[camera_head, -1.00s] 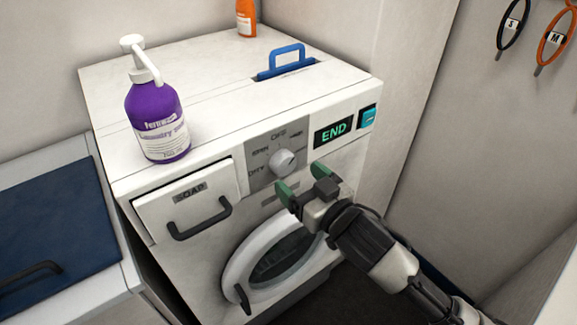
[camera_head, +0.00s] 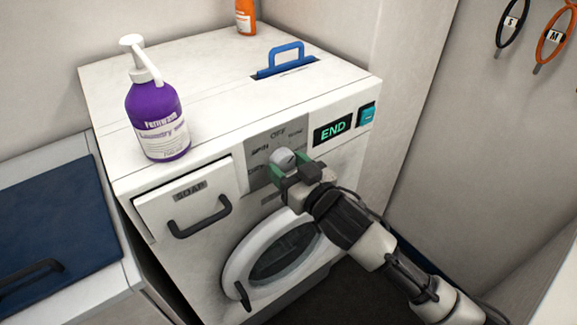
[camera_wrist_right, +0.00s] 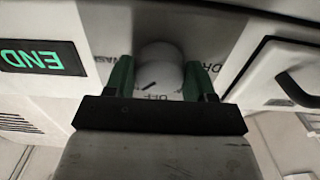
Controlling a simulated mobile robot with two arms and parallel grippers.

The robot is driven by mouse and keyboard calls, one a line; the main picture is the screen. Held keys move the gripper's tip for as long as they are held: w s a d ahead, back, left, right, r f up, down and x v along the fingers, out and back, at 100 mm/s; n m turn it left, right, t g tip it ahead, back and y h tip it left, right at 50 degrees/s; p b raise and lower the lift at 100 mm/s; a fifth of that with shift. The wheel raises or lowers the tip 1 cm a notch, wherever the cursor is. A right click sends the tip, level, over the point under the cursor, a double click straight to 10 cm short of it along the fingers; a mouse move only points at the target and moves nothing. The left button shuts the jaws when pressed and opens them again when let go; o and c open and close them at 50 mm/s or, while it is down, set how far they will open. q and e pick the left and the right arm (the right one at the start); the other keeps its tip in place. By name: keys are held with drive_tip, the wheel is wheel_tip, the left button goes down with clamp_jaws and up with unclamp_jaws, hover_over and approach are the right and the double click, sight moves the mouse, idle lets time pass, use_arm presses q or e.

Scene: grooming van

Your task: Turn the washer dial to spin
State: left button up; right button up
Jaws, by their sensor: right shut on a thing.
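The white washer (camera_head: 200,255) fills the middle of the head view. Its round white dial (camera_head: 283,156) sits on a grey label panel, with OFF printed above it. My right gripper (camera_head: 291,168) is shut on the dial, which shows between its green fingers in the right wrist view (camera_wrist_right: 160,70). A short dark mark shows on the dial there, near the OFF print. The fingers partly cover the surrounding labels; the spin label is too small to read surely. The display (camera_head: 333,130) reads END. My left gripper is not in view.
A purple pump bottle (camera_head: 158,120) stands on the washer top, and a blue handle (camera_head: 287,58) rises behind. The soap drawer (camera_head: 185,205) is left of the dial. The round door (camera_head: 275,255) is below. A teal button (camera_head: 367,116) is right of the display.

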drive_tip(key=n+p, duration=0.2)
drive_tip(key=n, duration=0.1)
drive_tip(key=shift+r+n, duration=0.1)
drive_tip(key=shift+n, duration=0.2)
drive_tip(key=n+p, duration=0.2)
drive_tip(key=n, duration=0.2)
drive_tip(key=shift+d+n+p, duration=0.1)
drive_tip(key=shift+n+p, duration=0.2)
drive_tip(key=n+p, duration=0.2)
drive_tip(key=n, duration=0.3)
drive_tip(key=shift+w, duration=0.1)
drive_tip(key=shift+n+p, duration=0.6)
drive_tip(key=shift+n, duration=1.6)
drive_tip(key=o, duration=0.9)
